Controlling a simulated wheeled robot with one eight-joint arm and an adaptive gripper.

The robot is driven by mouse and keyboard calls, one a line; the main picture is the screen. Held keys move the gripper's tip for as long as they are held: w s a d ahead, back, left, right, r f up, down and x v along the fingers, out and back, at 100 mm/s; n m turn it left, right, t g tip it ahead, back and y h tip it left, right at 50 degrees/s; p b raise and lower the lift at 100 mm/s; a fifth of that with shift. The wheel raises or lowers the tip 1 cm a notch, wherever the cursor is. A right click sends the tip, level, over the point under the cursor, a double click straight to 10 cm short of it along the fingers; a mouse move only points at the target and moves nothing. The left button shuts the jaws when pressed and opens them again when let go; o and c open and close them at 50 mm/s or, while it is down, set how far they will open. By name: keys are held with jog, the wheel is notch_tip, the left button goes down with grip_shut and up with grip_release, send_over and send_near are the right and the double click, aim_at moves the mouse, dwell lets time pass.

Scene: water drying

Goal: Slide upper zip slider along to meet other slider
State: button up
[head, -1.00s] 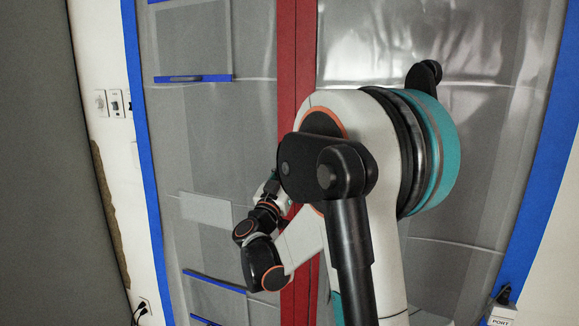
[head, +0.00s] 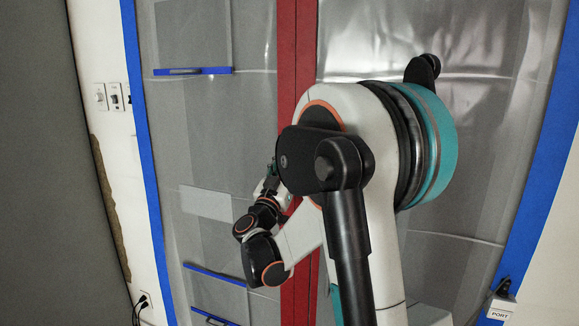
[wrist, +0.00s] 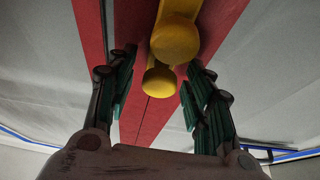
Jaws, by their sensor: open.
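The red zip strip (head: 286,60) runs vertically down the middle of the plastic sheeting in the head view. In the wrist view the red zip (wrist: 148,118) carries two yellow zip sliders. One yellow slider (wrist: 175,40) looks larger, at the top of the picture; the other yellow slider (wrist: 159,80) is just below it in the picture. They overlap in this view; I cannot tell whether they touch. My gripper (wrist: 160,62) is open, with green-padded fingers on either side of the sliders, not closed on either one. In the head view the sliders are hidden around my gripper (head: 271,172).
Grey plastic sheeting (head: 215,130) spreads on both sides of the zip, with blue tape (head: 150,180) along its edge. Wall switches (head: 113,97) are at the left. A box marked PORT (head: 501,309) is at the lower right.

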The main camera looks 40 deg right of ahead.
jog(key=v, duration=1.2)
